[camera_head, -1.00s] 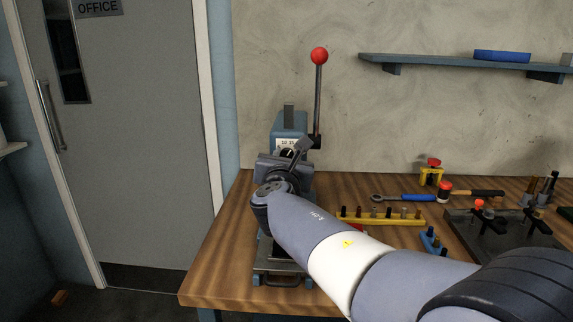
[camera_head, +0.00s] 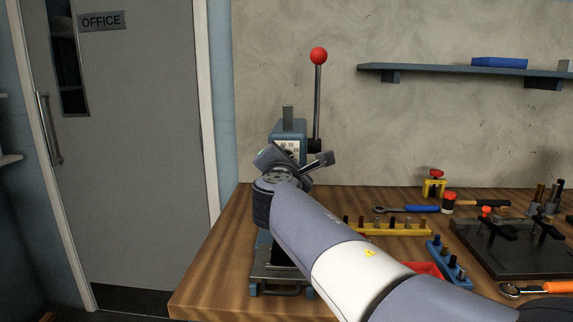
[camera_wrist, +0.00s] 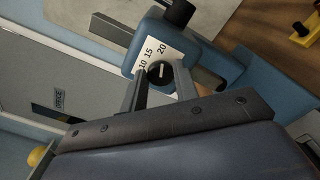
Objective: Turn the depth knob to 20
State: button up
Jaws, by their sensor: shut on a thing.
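The depth knob (camera_wrist: 156,73) is a small black round knob with a short white mark, on the front of a blue press head (camera_wrist: 205,55). Beside it in the wrist view is a white scale plate (camera_wrist: 150,52) marked 10, 15 and 20. My gripper (camera_wrist: 160,77) is shut on the knob, one finger on each side. The exact number at the white mark is hard to tell. In the head view the plate (camera_head: 286,146) shows just above my wrist, which hides most of the knob.
The press has a tall lever with a red ball (camera_head: 318,56). Right of it on the wooden bench (camera_head: 215,265) are a yellow rack (camera_head: 395,229), a blue rack (camera_head: 447,262), a ratchet (camera_head: 405,209) and a dark fixture plate (camera_head: 515,250). A shelf (camera_head: 450,70) is on the wall.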

dwell(0.4)
jog(key=o, duration=0.9)
jog(key=shift+o, duration=0.2)
jog(key=s, duration=1.1)
jog(key=shift+a, duration=0.2)
jog(key=shift+w, duration=0.2)
jog(key=w, duration=1)
jog(key=shift+w+d, duration=0.2)
jog(key=shift+w, duration=0.1)
